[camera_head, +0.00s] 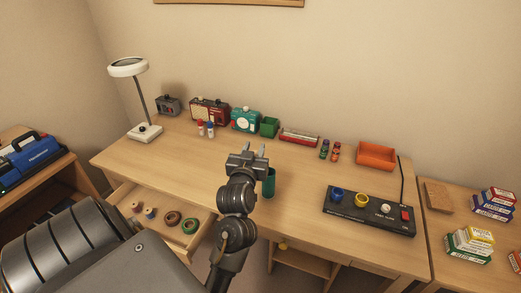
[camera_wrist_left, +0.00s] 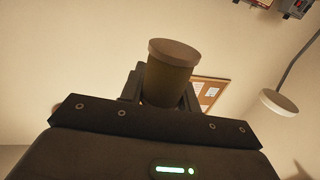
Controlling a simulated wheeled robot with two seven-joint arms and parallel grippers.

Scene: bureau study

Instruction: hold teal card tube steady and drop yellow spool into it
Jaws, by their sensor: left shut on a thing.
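The teal card tube (camera_head: 269,184) stands upright on the desk near its front edge, partly hidden by my left arm. My left gripper (camera_head: 248,150) is above the desk, just left of and higher than the tube in the head view. It is shut on a short cylinder with a tan end and a dark olive-yellow side, which looks like the yellow spool (camera_wrist_left: 169,80) in shade; it shows between the fingers in the left wrist view. In the head view the gripper hides most of it. My right gripper is not in view.
An open drawer (camera_head: 160,222) at the left front holds spools and tape rolls. A black panel with coloured cups (camera_head: 370,212) lies to the right. Radios, a green box (camera_head: 269,127) and an orange bin (camera_head: 376,155) line the back. The desk between is mostly clear.

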